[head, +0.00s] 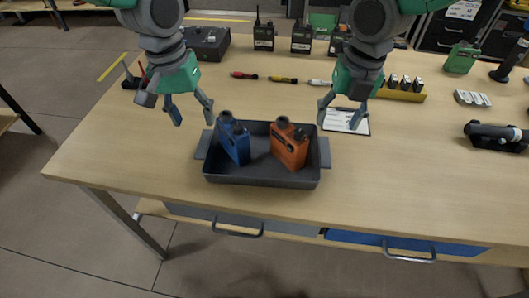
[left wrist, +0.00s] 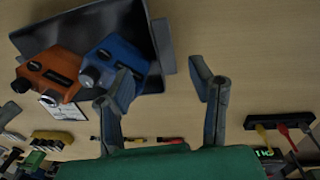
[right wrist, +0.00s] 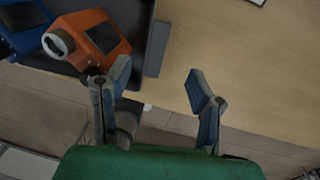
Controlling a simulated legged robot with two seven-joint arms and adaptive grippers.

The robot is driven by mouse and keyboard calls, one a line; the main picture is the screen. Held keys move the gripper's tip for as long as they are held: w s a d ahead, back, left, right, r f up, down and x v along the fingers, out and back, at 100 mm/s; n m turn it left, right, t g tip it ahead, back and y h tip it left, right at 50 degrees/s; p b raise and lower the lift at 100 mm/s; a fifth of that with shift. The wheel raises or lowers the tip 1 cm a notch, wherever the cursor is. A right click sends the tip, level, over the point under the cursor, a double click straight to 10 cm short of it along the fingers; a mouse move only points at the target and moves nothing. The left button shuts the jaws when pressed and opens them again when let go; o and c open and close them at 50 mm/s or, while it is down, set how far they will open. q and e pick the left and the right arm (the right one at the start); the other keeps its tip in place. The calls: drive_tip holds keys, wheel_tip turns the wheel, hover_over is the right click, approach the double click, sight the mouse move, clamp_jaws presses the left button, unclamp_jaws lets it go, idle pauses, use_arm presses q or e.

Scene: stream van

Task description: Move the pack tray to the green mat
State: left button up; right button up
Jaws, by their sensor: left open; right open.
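The pack tray (head: 262,181) is a dark grey tray with a side handle at each end, lying flat near the table's front edge. It holds a blue pack (head: 234,141) and an orange pack (head: 290,146). My left gripper (head: 192,119) is open and empty, above the tray's left handle. My right gripper (head: 340,121) is open and empty, above and slightly right of the tray's right handle. The tray's edge also shows in the left wrist view (left wrist: 163,45) and the right wrist view (right wrist: 153,48). I cannot make out a green mat in any view.
A clipboard (head: 346,122) lies behind my right gripper. A black cylindrical device (head: 494,134) lies at the far right.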

sight(200, 146)
use_arm(q)
wheel_tip(200, 146, down, 10)
drive_tip(key=shift+a, duration=0.1)
use_arm(e)
drive_tip(key=f, duration=0.3)
drive_tip(key=a+f, duration=0.1)
drive_tip(key=f, duration=0.2)
drive_tip(key=a+f, duration=0.1)
drive_tip(key=f, duration=0.2)
drive_tip(key=shift+f, duration=0.4)
use_arm(q)
drive_tip(key=shift+d+f, duration=0.3)
use_arm(e)
drive_tip(key=shift+d+f, duration=0.25)
drive_tip(key=shift+f, duration=0.05)
use_arm(q)
drive_tip(key=shift+s+d, duration=0.1)
drive_tip(key=shift+d, duration=0.2)
use_arm(e)
drive_tip(key=shift+d, duration=0.3)
use_arm(q)
drive_tip(key=shift+a, duration=0.2)
clamp_jaws()
use_arm(e)
drive_tip(key=shift+a, duration=0.2)
clamp_jaws()
use_arm(q)
drive_tip(key=shift+a, duration=0.35)
use_arm(e)
drive_tip(key=shift+a, duration=0.15)
